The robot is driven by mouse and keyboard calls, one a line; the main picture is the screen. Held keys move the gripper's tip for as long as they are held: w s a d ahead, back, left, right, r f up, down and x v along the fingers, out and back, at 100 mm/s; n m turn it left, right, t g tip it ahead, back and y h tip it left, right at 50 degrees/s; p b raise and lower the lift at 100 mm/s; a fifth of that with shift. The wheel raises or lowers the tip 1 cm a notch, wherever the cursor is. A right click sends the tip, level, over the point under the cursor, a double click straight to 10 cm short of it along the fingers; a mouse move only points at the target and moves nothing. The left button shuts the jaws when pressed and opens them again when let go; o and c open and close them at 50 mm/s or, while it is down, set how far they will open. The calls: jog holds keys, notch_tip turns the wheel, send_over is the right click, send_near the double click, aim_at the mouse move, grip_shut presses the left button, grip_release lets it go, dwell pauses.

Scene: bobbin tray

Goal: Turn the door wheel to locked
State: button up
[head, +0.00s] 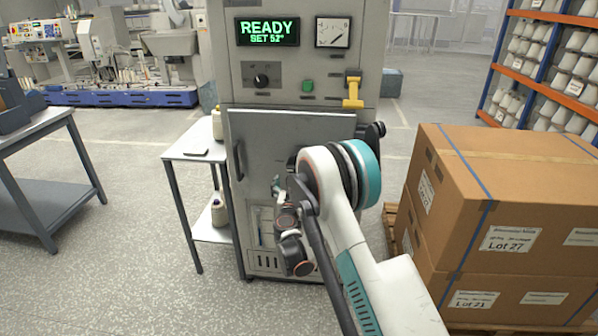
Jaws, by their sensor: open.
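The grey machine cabinet has a front door (262,135) with a dark vertical handle (238,162) at its left edge. A black rounded part (373,130) shows at the door's upper right, just beyond my arm. It may be part of the door wheel, but I cannot tell; no full wheel is visible, and its lock position cannot be read. My arm covers the door's right and lower middle. My gripper (277,187) is small in view, in front of the door's middle. It is open, and I see nothing held between its fingers.
The display (267,32) reads READY, SET 52°. A yellow lever (353,90) is on the panel's right. A small side table (177,153) with cones stands left of the cabinet. Stacked cartons (500,190) on a pallet close off the right. Floor (120,260) at left is clear.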

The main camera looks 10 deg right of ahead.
jog(key=b+x, duration=0.2)
jog(key=x, duration=0.8)
jog(key=c, duration=0.9)
